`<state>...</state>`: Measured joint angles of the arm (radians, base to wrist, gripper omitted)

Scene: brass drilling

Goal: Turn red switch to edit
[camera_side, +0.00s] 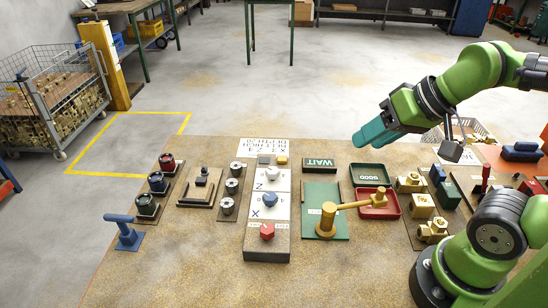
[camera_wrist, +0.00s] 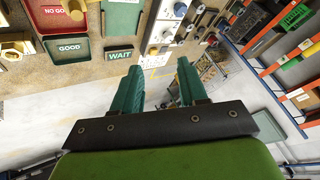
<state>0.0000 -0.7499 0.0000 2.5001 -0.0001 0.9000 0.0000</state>
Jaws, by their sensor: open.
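A red switch knob (camera_side: 267,231) sits at the near end of a raised panel block (camera_side: 267,254) in the middle of the bench. Small print is beside it, too small to read, so I cannot tell its setting. In the side view my gripper (camera_side: 364,137) hangs high above the right half of the bench, up and right of the red switch and well apart from it. In the wrist view the gripper (camera_wrist: 159,70) has its two teal fingers spread with nothing between them. I cannot make out the red switch in the wrist view.
A blue knob (camera_side: 270,200) and a white knob (camera_side: 272,173) share the panel. To its right is a brass lever (camera_side: 345,206) on a green plate. GOOD tray (camera_side: 369,166) and red tray (camera_side: 390,206) lie beyond. A blue handle (camera_side: 124,229) stands left. Bare bench lies in front.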

